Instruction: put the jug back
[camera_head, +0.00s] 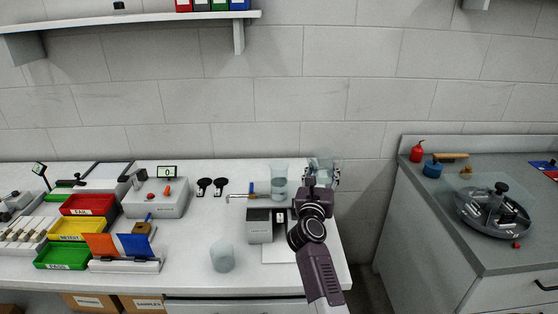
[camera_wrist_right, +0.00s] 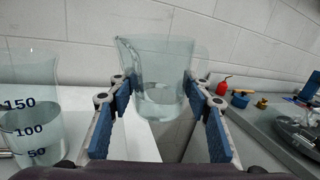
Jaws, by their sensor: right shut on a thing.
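The clear glass jug (camera_head: 323,160) is at the back right corner of the white bench (camera_head: 190,272). My right gripper (camera_head: 322,182) is shut on it; the arm reaches in from the front right. In the right wrist view the jug (camera_wrist_right: 158,75) stands upright between the blue finger pads of the right gripper (camera_wrist_right: 160,92), with a little clear liquid at its bottom. I cannot tell whether its base touches the bench. My left gripper is not in view.
A graduated beaker (camera_head: 279,183) of liquid stands just left of the jug. A grey device (camera_head: 259,226) and a translucent cup (camera_head: 222,256) are nearer the front. Coloured trays (camera_head: 80,228) fill the left. A gap separates the grey bench (camera_head: 460,235) at right.

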